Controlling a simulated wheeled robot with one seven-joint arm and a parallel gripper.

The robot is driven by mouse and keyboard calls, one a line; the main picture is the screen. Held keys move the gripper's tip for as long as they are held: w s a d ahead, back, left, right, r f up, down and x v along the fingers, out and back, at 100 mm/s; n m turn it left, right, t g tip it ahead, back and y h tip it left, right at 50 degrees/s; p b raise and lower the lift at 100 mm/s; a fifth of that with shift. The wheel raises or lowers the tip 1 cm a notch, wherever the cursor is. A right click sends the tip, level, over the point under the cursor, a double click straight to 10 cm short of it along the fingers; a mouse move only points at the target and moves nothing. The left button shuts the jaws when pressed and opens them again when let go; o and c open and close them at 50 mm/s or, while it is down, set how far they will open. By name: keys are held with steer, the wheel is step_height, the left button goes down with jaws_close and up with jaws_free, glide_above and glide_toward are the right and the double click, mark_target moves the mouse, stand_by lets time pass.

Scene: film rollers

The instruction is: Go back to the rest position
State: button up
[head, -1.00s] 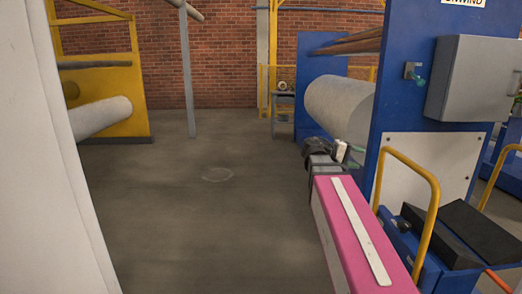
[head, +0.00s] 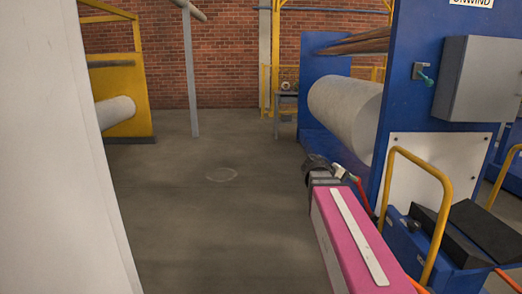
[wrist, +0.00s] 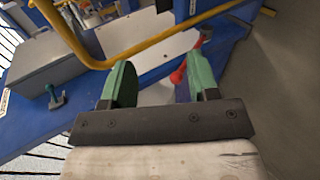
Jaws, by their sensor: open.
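My gripper (wrist: 160,68) shows in the wrist view with two green fingers spread apart and nothing held between them. In the head view my pink arm reaches forward at the lower right, and its dark wrist end is beside the blue unwind stand (head: 425,85). The fingers are too small to make out clearly there. In the wrist view a red piece (wrist: 178,75) shows between the fingers, against the stand's white plate (wrist: 150,38). I cannot tell its distance from the fingers.
A yellow rail (head: 446,200) and blue cart (head: 410,240) stand close to the right of my arm. A large pale roll (head: 345,108) is behind it. A white panel (head: 60,150) fills the left edge. Grey floor (head: 215,220) is clear in the middle.

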steer(key=s+a+f+y, duration=0.3)
steer(key=a+f+y, duration=0.1)
steer(key=f, duration=0.5)
steer(key=s+a+f+m+y, duration=0.1)
steer(key=s+a+f+y, duration=0.2)
steer(key=f, duration=0.6)
steer(key=s+a+f+g+y, duration=0.1)
steer(key=s+a+f+y, duration=0.2)
steer(key=a+f+y, duration=0.2)
step_height(320, 180, down, 4)
steer(key=a, duration=0.2)
steer(key=shift+s+a+m, duration=0.25)
steer(key=shift+a+m, duration=0.05)
steer(key=shift+a, duration=0.05)
